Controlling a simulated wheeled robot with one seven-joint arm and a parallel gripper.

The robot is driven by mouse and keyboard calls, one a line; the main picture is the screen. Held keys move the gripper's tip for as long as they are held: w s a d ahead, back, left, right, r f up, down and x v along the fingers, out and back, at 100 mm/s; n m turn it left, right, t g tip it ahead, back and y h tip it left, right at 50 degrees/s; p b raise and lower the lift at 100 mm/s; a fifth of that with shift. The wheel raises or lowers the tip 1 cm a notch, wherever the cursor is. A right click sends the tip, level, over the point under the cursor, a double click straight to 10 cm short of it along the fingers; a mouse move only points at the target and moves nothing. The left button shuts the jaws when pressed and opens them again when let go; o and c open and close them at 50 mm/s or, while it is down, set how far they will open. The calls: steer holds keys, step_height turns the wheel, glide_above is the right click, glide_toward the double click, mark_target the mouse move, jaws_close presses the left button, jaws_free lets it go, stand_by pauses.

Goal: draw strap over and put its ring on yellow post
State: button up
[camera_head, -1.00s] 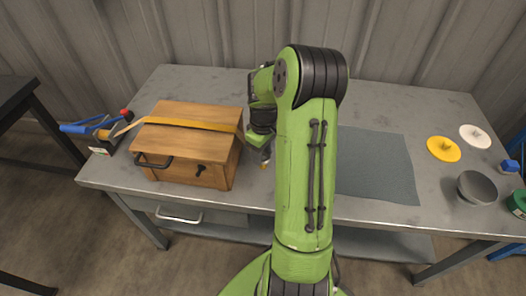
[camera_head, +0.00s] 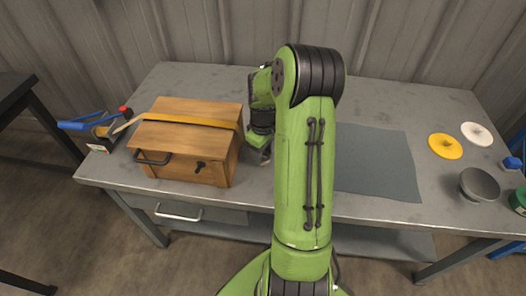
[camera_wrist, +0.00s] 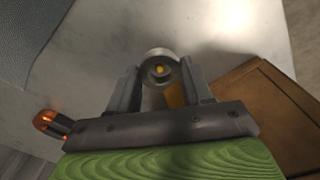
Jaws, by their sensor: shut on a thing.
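A yellow strap (camera_head: 190,120) lies over the top of a wooden box (camera_head: 185,165) and runs down its right side toward my gripper (camera_head: 264,157). In the wrist view my gripper (camera_wrist: 159,82) is shut on a grey ring (camera_wrist: 160,57), held between the fingertips. A short piece of the strap (camera_wrist: 175,96) shows between the fingers. A yellow spot, seemingly the tip of the yellow post (camera_wrist: 159,70), shows within the ring's hole. I cannot tell whether the ring is around the post or only above it. The post is hidden in the head view.
The box (camera_wrist: 265,110) stands close beside the gripper. A blue-handled tool (camera_head: 90,125) is left of it. A grey mat (camera_head: 375,165), yellow disc (camera_head: 445,146), white disc (camera_head: 476,133) and grey bowl (camera_head: 479,185) lie to the right on the table (camera_head: 220,80).

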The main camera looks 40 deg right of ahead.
steer(key=shift+f+b, duration=0.4)
steer(key=shift+f, duration=0.3)
steer(key=shift+f, duration=0.15)
steer(key=o, duration=1.4)
steer(key=shift+o, duration=0.2)
step_height(320, 180, up, 9)
steer(key=p, duration=0.7)
